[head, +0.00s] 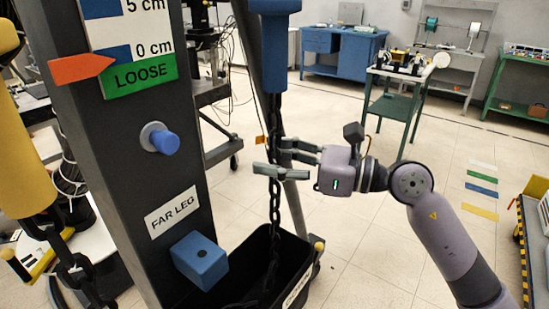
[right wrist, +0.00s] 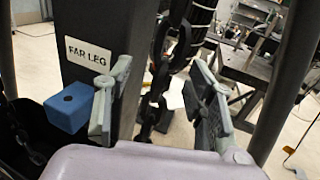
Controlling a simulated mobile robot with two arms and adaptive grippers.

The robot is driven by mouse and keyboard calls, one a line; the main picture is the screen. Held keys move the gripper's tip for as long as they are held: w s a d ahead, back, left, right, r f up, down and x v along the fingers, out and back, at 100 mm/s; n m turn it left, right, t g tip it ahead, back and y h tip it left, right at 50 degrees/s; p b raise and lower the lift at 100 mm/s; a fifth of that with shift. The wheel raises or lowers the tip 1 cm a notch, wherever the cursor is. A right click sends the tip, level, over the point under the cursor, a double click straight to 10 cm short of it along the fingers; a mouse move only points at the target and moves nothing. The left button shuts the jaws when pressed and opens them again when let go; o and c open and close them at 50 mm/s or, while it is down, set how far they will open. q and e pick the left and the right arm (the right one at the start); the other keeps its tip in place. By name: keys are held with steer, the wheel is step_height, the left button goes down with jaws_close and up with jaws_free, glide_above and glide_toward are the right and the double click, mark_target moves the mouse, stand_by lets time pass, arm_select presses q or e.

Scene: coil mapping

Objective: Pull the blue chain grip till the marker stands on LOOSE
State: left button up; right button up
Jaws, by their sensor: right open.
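The blue chain grip (head: 275,50) hangs at the top middle of the head view, with a dark chain (head: 275,215) below it. The orange marker (head: 80,68) points right, its tip at the upper edge of the green LOOSE field (head: 140,76), by the 0 cm line. My right gripper (head: 272,158) is open at the chain, well below the blue grip. In the right wrist view the chain (right wrist: 157,90) shows between the spread fingers (right wrist: 162,85); I cannot tell whether they touch it. My left gripper is not in view.
A dark post carries the FAR LEG label (head: 172,212), a blue knob (head: 165,142) and a blue block (head: 199,261). A black bin (head: 293,262) stands below the chain. A yellow grip (head: 25,150) hangs at the left. Open floor lies right of the bin.

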steer(key=v, duration=1.2)
